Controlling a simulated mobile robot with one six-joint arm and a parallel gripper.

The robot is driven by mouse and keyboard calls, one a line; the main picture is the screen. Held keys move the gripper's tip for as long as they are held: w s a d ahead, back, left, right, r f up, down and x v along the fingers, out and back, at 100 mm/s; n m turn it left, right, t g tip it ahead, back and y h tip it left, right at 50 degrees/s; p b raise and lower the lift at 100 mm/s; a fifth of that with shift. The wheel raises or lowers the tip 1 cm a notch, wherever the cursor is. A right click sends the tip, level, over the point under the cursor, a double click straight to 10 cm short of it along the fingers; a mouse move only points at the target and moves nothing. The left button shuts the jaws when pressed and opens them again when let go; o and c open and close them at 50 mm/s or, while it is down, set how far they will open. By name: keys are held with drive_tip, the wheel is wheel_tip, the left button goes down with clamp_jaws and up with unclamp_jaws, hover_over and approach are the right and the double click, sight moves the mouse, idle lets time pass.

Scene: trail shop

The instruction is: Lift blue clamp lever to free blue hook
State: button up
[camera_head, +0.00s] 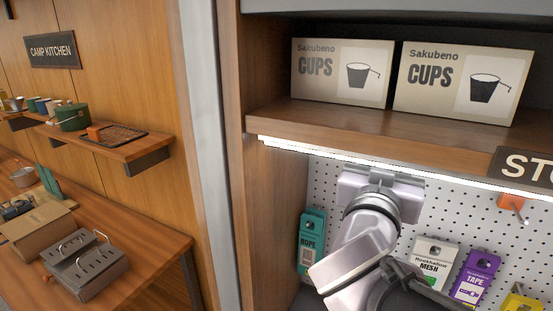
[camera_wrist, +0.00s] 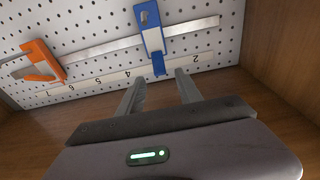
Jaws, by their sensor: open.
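In the wrist view, a blue clamp (camera_wrist: 151,35) with a pale slot sits across a metal rail on the white pegboard. A small blue tip (camera_wrist: 159,68) shows at its lower end, over the numbered strip; I cannot tell lever from hook for certain. My gripper (camera_wrist: 160,84) is open and empty, its two fingers apart on either side just below that tip in the picture. No contact shows. In the head view my arm reaches under the shelf, and the blue clamp and my fingertips are hidden.
An orange clamp (camera_wrist: 40,60) sits further left on the rail in the wrist view. In the head view, a teal rope pack (camera_head: 312,242), a white mesh pack (camera_head: 434,258) and a purple tape pack (camera_head: 475,278) hang near my arm. The lit wooden shelf (camera_head: 400,128) is above.

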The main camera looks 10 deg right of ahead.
drive_tip(key=b+v, duration=0.1)
drive_tip(key=v, duration=1)
